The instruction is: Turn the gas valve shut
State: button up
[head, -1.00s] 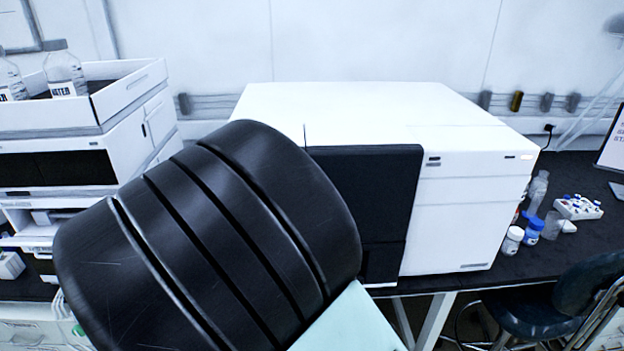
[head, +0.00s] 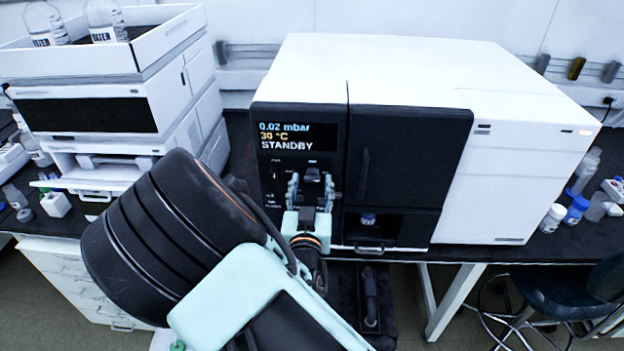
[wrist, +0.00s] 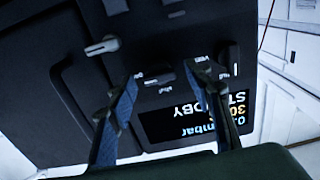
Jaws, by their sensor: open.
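The instrument's dark control panel (head: 300,125) carries a lit display and several small controls, and it appears upside down in the wrist view (wrist: 180,105). A grey lever-like handle (wrist: 103,46) sticks out near the left fingertip in the wrist view. A dark knob (wrist: 167,77) shows between the fingers, and a dark switch (wrist: 233,57) is to the right. The labels are too small to read, so I cannot tell which is the gas valve. My gripper (head: 310,192) is open and empty in front of the panel's lower part, hiding some of it. Contact cannot be told.
The display reads 0.02 mbar, 30 °C, STANDBY. A dark door (head: 410,150) with a handle is right of the panel, above an open recess holding a small vial (head: 368,219). A white stack (head: 115,110) stands left. Bottles (head: 575,210) and a stool (head: 570,290) are right.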

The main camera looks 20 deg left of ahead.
jog(key=shift+w, duration=0.45)
jog(key=shift+c, duration=0.2)
jog(key=c, duration=1.1)
